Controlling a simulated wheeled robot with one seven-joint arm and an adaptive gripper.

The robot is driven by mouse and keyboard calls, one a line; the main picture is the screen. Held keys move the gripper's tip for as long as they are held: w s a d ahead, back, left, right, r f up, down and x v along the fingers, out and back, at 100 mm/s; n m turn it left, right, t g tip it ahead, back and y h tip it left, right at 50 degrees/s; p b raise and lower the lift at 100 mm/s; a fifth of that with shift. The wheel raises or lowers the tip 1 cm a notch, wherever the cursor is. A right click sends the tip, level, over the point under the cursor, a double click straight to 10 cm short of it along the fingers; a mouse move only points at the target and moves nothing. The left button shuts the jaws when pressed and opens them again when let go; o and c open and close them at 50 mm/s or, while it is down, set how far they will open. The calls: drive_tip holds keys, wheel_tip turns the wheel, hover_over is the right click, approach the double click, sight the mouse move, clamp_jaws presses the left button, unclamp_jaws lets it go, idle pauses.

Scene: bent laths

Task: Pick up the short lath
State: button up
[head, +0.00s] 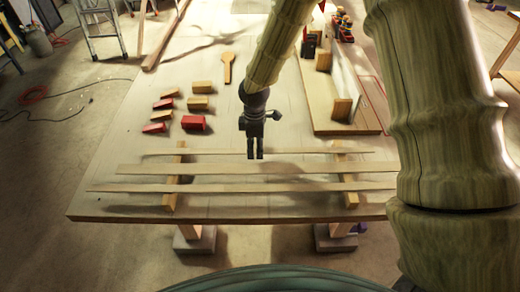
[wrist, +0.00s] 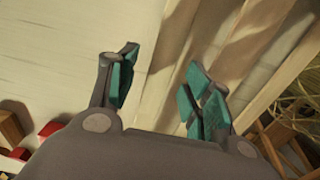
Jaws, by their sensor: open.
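Three thin pale laths lie side by side across two wooden bearers. The short lath (head: 210,152) is the farthest back and the narrowest. A wider lath (head: 200,169) lies in the middle and a long lath (head: 130,188) lies nearest the front edge. My gripper (head: 254,156) points down at about the middle of the short lath, its fingertips overlapping it in the head view. In the wrist view my gripper (wrist: 158,90) is open, its teal pads apart and nothing held. Pale strips run diagonally between and beyond the fingers; I cannot tell whether the fingers touch any lath.
The left bearer (head: 173,190) and right bearer (head: 345,180) stand on the workbench (head: 100,208). Small red and wooden blocks (head: 193,123) and a wooden spatula (head: 228,65) lie behind to the left. A board with an upright panel (head: 343,80) stands back right.

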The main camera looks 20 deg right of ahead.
clamp_jaws()
drive_tip(key=shift+r, duration=0.15)
